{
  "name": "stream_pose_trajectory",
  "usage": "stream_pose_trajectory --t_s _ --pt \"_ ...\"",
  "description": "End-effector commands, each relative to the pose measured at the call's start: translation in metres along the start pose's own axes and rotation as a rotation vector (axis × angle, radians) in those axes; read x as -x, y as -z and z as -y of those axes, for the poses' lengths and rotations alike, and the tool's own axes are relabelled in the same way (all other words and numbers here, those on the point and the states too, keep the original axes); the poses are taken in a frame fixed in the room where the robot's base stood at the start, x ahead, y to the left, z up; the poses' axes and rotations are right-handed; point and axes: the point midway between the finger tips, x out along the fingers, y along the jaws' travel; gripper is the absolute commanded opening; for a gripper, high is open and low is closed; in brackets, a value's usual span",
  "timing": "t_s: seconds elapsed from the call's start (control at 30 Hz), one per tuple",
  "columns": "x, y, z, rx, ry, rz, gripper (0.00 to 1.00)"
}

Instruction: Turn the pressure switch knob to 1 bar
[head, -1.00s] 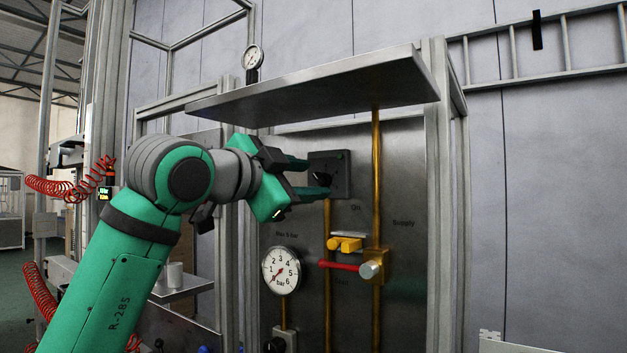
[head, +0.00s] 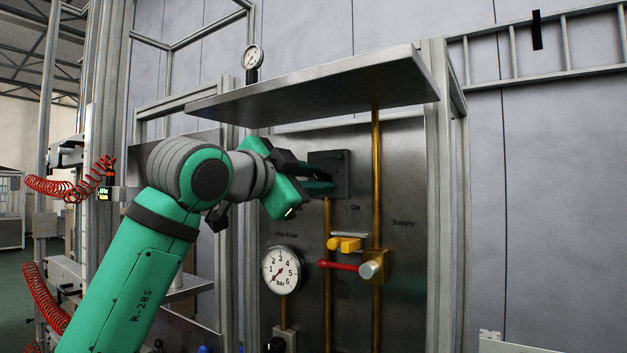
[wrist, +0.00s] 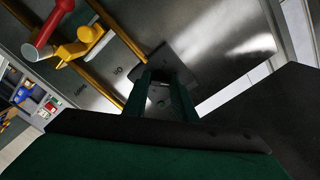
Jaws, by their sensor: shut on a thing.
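The dark square switch box (head: 341,163) is fixed high on the steel panel, above a brass pipe. My gripper (head: 326,187) reaches it from the left, its fingers close together at the front of the box. It is shut on the knob there, which the fingers hide; its setting cannot be read. In the wrist view, my gripper (wrist: 160,92) points straight at the box (wrist: 172,65), with a small green spot visible between the fingers. A round white bar gauge (head: 281,270) hangs lower left, its needle pointing to the lower left.
A steel shelf (head: 320,88) juts out just above my gripper. A red lever (head: 338,265) and a yellow valve handle (head: 345,244) stick out below right. A frame post (head: 437,200) bounds the right side.

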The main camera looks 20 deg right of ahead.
Motion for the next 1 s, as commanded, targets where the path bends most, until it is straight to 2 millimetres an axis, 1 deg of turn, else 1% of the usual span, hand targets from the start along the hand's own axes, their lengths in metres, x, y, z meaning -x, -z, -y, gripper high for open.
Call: stream_pose_trajectory --t_s 0.17,0.37,1.0 --pt "-0.0002 -0.0005 -0.0010 0.057 -0.002 -0.001 0.02" --pt "-0.0003 -0.0007 -0.0014 0.191 -0.004 -0.001 0.02" --pt "-0.0006 -0.0015 -0.0025 0.793 -0.004 0.002 0.02"
